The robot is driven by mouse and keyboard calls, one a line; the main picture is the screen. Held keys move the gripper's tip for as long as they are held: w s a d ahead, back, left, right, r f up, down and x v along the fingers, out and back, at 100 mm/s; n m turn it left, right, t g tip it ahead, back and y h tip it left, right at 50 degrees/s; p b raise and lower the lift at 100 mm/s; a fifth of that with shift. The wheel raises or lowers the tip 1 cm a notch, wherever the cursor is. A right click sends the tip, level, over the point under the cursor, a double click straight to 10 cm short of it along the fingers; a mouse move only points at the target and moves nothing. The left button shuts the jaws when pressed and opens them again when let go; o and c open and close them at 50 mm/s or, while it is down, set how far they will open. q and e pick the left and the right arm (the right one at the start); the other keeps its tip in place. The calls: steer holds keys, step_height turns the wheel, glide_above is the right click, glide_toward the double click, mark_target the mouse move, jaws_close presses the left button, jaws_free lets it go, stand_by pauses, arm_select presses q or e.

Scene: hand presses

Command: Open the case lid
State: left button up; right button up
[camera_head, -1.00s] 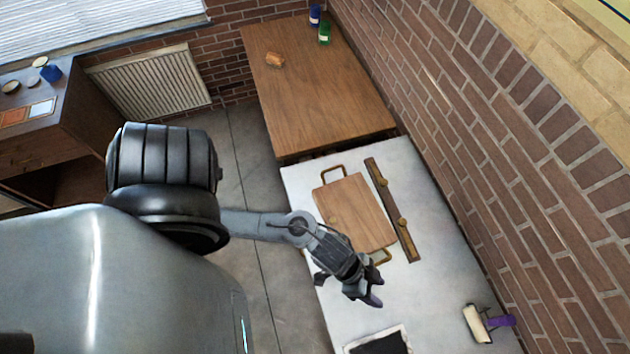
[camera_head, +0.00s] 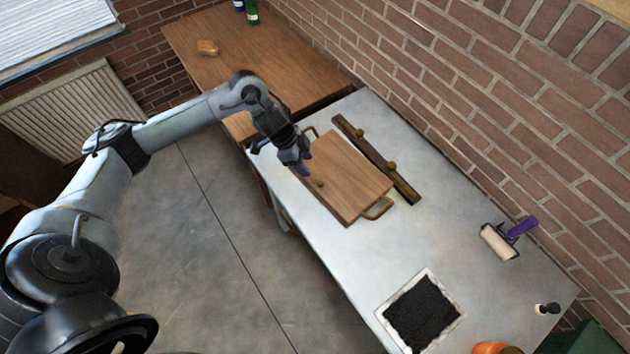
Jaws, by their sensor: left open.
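The case (camera_head: 350,185) looks like a flat wooden box with a brass-coloured handle at each end. It lies on the pale worktop, and its lid appears shut. A small knob (camera_head: 320,183) shows near its left edge. My left gripper (camera_head: 304,170) is open and empty at the case's upper left part, close to the knob. I cannot tell whether it touches the wood. The gripper and forearm hide the case's upper left corner and part of the far handle. My right gripper is not in view.
A dark wooden bar with knobs (camera_head: 376,158) lies just right of the case. A roller with a purple handle (camera_head: 502,240), a framed black pad (camera_head: 422,311) and an orange object (camera_head: 497,348) are further down the worktop. A brick wall bounds the right side.

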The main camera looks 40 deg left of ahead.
mark_target(320, 182)
arm_select(q)
steer(key=x, duration=1)
steer(key=shift+d, duration=0.15)
jaws_close()
